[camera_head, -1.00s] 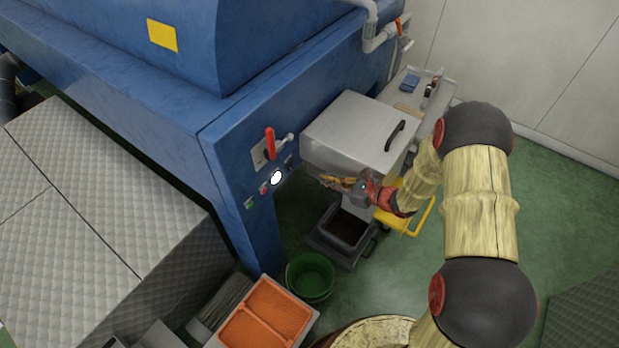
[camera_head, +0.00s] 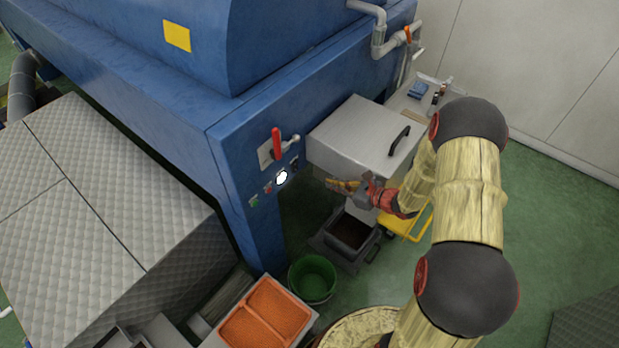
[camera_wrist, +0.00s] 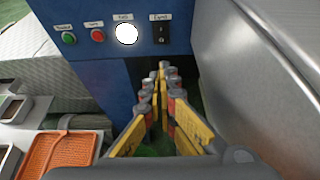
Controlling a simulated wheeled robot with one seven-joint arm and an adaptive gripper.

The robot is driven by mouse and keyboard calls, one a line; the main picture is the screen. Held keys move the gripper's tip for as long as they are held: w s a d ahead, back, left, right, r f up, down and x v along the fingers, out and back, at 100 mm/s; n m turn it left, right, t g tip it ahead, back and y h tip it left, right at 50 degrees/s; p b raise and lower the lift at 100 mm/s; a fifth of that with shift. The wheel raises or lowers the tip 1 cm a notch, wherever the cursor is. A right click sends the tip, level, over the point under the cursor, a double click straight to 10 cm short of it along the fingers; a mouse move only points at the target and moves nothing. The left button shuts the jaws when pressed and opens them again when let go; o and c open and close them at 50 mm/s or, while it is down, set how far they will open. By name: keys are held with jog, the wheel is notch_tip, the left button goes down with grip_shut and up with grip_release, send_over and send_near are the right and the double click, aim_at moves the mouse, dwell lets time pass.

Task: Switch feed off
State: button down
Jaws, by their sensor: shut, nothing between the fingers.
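The blue machine's control panel shows in the wrist view with a green button (camera_wrist: 68,38), a red button (camera_wrist: 97,35), a bright white lit round button (camera_wrist: 126,34) and a black rocker switch (camera_wrist: 161,32). Small labels sit above them, too blurred to read surely. The lit button also shows in the head view (camera_head: 281,177), below a red-handled lever (camera_head: 276,143). My gripper (camera_wrist: 163,66) is shut and empty, its yellow fingers together, below the rocker in the wrist picture and apart from the panel. In the head view my gripper (camera_head: 329,184) is right of the buttons.
A grey metal box (camera_head: 355,130) with a black handle stands close to the right of my gripper. Below are a dark bin (camera_head: 327,245), a green bucket (camera_head: 312,278) and orange trays (camera_head: 265,312). A quilted grey block (camera_head: 80,200) fills the left.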

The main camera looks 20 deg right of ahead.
aim_at(295, 167)
jog(key=r+b+x, duration=0.1)
jog(key=b+x, duration=0.3)
jog(key=x, duration=0.9)
jog(key=shift+w+a, duration=0.3)
jog(key=shift+w, duration=0.1)
jog(key=shift+f, duration=0.1)
jog(key=shift+w+a+f, duration=0.15)
jog(key=shift+w+a, duration=0.05)
jog(key=shift+w, duration=0.15)
